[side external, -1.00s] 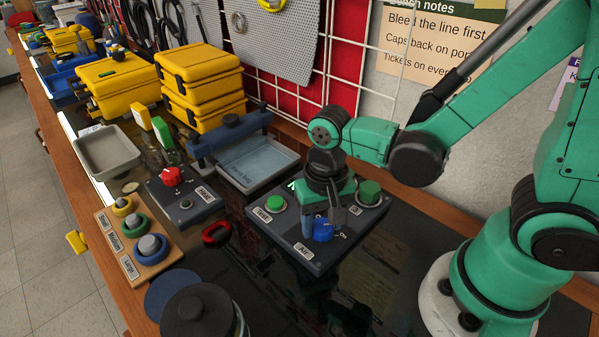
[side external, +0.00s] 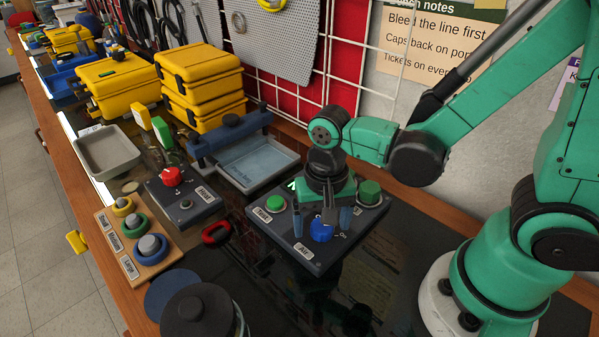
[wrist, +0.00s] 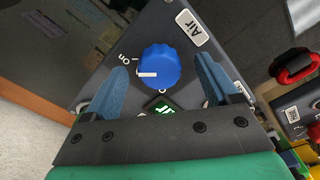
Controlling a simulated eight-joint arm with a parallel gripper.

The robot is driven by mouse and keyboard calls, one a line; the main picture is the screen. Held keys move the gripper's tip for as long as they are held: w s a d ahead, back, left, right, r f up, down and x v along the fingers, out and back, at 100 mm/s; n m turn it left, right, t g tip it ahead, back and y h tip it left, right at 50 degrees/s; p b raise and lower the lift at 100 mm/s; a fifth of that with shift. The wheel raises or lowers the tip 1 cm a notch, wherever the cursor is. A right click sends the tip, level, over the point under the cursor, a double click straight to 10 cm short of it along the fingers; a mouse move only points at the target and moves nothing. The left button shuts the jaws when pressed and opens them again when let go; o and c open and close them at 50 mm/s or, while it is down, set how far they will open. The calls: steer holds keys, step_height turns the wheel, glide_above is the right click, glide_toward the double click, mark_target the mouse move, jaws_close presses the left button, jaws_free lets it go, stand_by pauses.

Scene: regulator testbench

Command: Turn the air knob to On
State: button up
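The blue air knob (side external: 321,230) sits on the dark grey panel (side external: 262,228) beside the Air label (side external: 304,251). In the wrist view the knob (wrist: 160,66) has a white pointer line facing left, close to the On mark (wrist: 125,59). A second mark, partly cut off, lies below the knob. A small display (wrist: 162,104) there is lit green. My gripper (side external: 322,226) is open above the panel, one blue fingertip on each side of the knob. In the wrist view my gripper (wrist: 161,84) shows gaps between both fingers and the knob.
A smaller panel with a red knob (side external: 172,176), a red carabiner (side external: 216,233) and a blue-grey tray (side external: 262,165) stand to the left. Clear dark bench lies in front of my base.

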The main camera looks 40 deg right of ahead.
steer(key=shift+r, duration=0.1)
steer(key=shift+r, duration=2.7)
steer(key=w+d+r+n+t, duration=0.2)
steer(key=d+r+n+t, duration=0.3)
steer(key=d+n+t, duration=0.1)
steer(key=shift+w+n+t, duration=0.4)
steer(key=shift+n+t, duration=0.1)
steer(key=shift+t, duration=0.1)
